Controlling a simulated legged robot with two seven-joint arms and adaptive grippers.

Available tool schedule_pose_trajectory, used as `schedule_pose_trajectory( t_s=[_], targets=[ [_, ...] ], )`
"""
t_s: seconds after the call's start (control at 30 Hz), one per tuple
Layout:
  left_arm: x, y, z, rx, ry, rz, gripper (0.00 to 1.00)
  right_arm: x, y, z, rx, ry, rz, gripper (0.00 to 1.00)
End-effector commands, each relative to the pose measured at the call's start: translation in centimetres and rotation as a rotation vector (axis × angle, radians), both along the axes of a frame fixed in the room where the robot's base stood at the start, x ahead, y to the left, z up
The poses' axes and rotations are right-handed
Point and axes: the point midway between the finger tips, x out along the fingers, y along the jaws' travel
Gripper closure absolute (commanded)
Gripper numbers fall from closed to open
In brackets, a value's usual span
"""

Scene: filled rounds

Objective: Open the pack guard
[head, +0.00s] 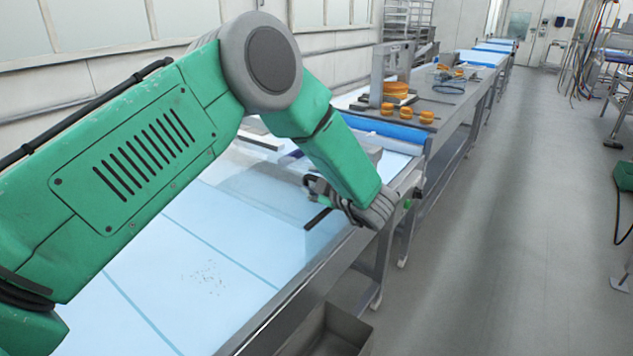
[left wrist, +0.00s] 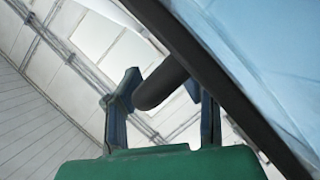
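The pack guard (head: 272,190) looks like a clear, bluish panel over the belt in the head view. It seems lowered, though its outline is faint. In the left wrist view its pane (left wrist: 270,60) fills the upper right, with a dark edge bar and a dark, round-ended handle (left wrist: 165,84). My left gripper (head: 318,202) is at the guard's near right side, partly hidden by its own wrist. In the left wrist view its two fingers (left wrist: 160,98) stand apart, one on each side of the handle's end. I cannot tell whether they touch it. My right gripper is out of view.
The pale blue belt (head: 190,270) runs along the line under my left arm. Beyond are a blue roller (head: 385,128) and orange rounds (head: 396,89) on a metal table. A metal bin (head: 328,330) is at the bottom.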

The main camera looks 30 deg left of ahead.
Motion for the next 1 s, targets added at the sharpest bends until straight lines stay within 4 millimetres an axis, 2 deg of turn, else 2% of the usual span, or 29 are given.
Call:
schedule_pose_trajectory(
  t_s=[0.27, 0.63, 0.8, 1.0],
  targets=[
    [-0.5, -2.1, 0.6, 0.005, 0.000, -0.007, 0.66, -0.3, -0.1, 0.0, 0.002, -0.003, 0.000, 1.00],
    [-3.8, -8.1, 1.9, -0.002, 0.001, -0.004, 0.66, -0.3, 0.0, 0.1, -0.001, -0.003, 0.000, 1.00],
    [-4.6, -9.5, 2.2, -0.006, 0.002, 0.000, 0.66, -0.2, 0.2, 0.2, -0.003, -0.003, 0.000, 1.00],
    [-4.8, -10.1, 2.4, -0.003, 0.001, 0.001, 0.66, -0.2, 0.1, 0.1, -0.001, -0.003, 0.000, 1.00]
  ],
)
